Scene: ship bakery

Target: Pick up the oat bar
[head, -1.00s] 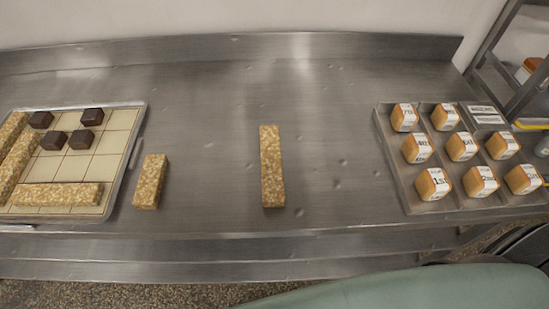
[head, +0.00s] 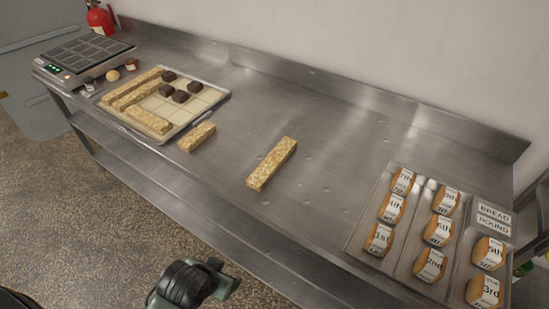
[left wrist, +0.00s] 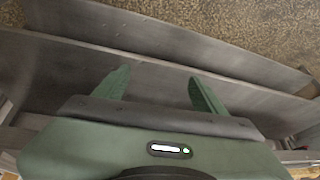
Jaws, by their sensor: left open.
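A long oat bar (head: 272,163) lies alone on the middle of the steel counter in the head view. A shorter oat bar (head: 197,137) lies to its left, beside the tray. More oat bars (head: 137,88) lie on the gridded tray (head: 197,107) along its left and front sides. My left gripper (left wrist: 159,75) is open in the left wrist view, its two green fingers apart with nothing between them. Steel counter edges show beyond the fingers, and no oat bar is seen there. A piece of my arm shows at the bottom of the head view. My right gripper is not seen.
Dark square pieces (head: 180,96) sit on the gridded tray. A scale-like device (head: 75,62) stands at the counter's far left. A tray (head: 398,236) of numbered bread pieces lies at the right. The counter around the lone bar is clear. A wall runs behind.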

